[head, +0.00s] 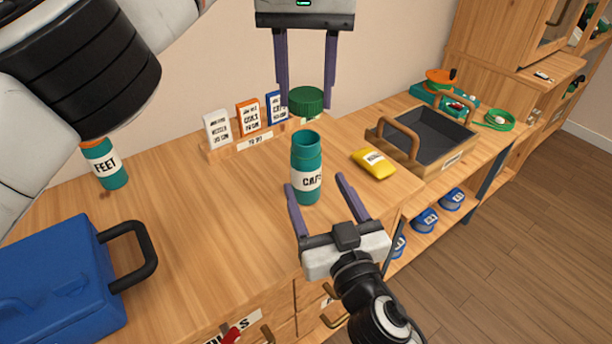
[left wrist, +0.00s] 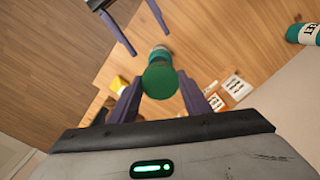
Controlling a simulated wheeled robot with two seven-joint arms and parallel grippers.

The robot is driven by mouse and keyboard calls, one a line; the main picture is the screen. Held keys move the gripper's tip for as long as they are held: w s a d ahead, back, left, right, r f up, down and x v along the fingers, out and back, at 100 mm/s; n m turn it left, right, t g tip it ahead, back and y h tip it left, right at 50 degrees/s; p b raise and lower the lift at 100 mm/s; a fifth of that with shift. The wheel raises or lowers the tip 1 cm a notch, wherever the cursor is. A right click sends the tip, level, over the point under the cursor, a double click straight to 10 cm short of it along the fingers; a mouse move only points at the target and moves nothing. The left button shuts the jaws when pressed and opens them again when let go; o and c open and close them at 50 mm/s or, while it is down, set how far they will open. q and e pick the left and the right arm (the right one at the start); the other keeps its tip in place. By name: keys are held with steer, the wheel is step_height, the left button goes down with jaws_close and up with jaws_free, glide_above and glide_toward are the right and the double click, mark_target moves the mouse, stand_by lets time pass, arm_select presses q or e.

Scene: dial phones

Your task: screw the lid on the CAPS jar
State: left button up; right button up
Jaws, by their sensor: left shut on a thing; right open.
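The teal CAPS jar (head: 306,165) stands upright on the wooden bench with its mouth bare. My left gripper (head: 306,100) is shut on the green ribbed lid (head: 305,99), holding it above the bench, higher than the jar's mouth. The lid (left wrist: 160,80) fills the space between the fingers in the left wrist view, and part of the jar (left wrist: 160,53) shows beyond it. My right gripper (head: 316,182) is open, with one finger on each side of the jar in the picture. I cannot tell whether the fingers touch it.
A teal FEET jar (head: 104,164) with an orange lid stands at the left. A blue case (head: 55,290) lies at front left. A card rack (head: 250,142) stands at the back. A yellow packet (head: 373,164) and a wooden tray (head: 425,166) are right of the jar.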

mark_target(305, 115)
steer(key=x, duration=0.8)
steer(key=shift+w, duration=0.15)
steer(key=c, duration=1.6)
arm_select(q)
steer(key=shift+f, duration=2.5)
arm_select(e)
steer(key=shift+o, duration=0.2)
